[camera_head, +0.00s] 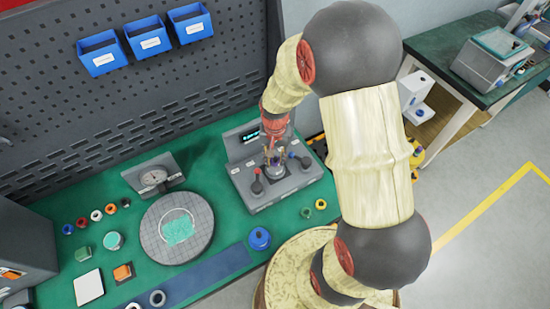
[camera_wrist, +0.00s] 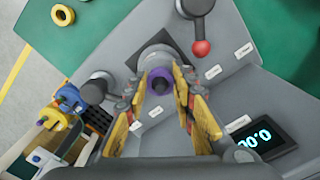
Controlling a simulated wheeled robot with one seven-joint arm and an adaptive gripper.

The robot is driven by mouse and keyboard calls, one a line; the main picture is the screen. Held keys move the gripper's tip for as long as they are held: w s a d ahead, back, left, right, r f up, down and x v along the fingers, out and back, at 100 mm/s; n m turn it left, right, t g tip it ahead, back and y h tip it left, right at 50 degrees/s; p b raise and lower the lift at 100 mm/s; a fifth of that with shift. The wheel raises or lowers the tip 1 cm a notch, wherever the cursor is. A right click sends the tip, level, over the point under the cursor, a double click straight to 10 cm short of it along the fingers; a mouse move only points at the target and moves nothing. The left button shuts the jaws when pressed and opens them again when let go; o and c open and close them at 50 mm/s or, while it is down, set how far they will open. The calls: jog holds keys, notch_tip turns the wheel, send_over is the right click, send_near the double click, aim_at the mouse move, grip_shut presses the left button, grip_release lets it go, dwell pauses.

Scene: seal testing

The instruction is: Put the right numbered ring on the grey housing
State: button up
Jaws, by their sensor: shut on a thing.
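My gripper (camera_wrist: 162,84) is shut on a purple ring (camera_wrist: 160,73), with a yellow-padded finger on either side of it. The grey housing (camera_wrist: 156,52) is a round cylinder on the test device, partly hidden behind the ring and fingers. The ring is in line with the housing; I cannot tell whether it touches it or sits on it. In the head view my gripper (camera_head: 273,153) points down over the middle of the grey test device (camera_head: 305,178), and the ring is too small to make out.
The device has black levers, one red-knobbed (camera_wrist: 201,48), and a lit display (camera_wrist: 262,140). Several coloured rings, including a red ring (camera_head: 110,208), lie in a row at the left. A green ring (camera_head: 306,213) and a yellow ring (camera_head: 321,204) lie in front of the device.

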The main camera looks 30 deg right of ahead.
jog(key=shift+f, duration=0.5)
dwell(0.5)
jog(key=o, duration=0.9)
notch_tip(320, 180, up, 9)
jog(key=p, duration=0.6)
jog(key=shift+r, duration=0.1)
